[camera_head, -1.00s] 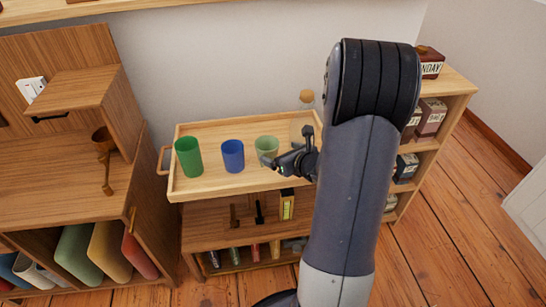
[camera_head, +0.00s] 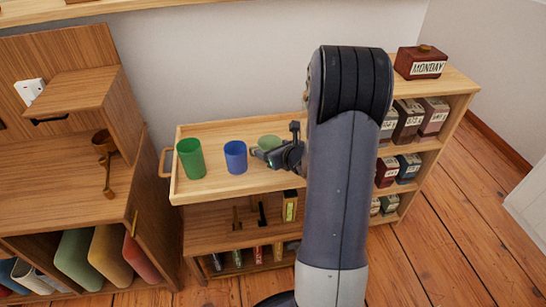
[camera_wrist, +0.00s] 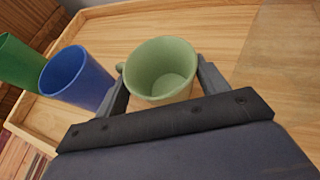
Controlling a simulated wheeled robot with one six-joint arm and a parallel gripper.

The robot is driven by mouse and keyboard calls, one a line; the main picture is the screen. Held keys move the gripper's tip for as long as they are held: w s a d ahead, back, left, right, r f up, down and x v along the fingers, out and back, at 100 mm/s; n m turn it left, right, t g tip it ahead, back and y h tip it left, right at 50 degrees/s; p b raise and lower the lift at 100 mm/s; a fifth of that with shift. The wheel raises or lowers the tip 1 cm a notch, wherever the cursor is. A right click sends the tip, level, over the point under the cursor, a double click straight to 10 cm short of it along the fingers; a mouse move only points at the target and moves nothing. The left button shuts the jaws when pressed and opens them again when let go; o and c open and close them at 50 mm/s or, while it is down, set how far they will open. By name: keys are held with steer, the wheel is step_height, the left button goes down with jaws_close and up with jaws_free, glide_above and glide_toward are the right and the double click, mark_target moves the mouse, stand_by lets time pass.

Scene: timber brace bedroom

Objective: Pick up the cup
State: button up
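A pale green cup (camera_wrist: 161,75) with a small handle on its left stands in the wooden tray (camera_head: 215,187). In the wrist view my gripper (camera_wrist: 160,85) is open, with one finger on each side of this cup. A gap shows on the left; I cannot tell whether the right finger touches it. In the head view the pale green cup (camera_head: 269,142) is partly hidden by my gripper (camera_head: 262,153). A blue cup (camera_head: 235,157) and a dark green cup (camera_head: 190,158) stand left of it in the tray. The blue cup (camera_wrist: 75,78) is close to my left finger.
The tray sits on a low wooden shelf with small items beneath. A wooden cabinet (camera_head: 70,165) stands to the left. A shelf (camera_head: 455,85) with several labelled boxes, including a MONDAY box (camera_head: 420,63), stands to the right. Bare tray floor lies right of the cup.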

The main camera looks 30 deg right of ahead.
steer(key=c, duration=0.6)
steer(key=shift+c, duration=0.2)
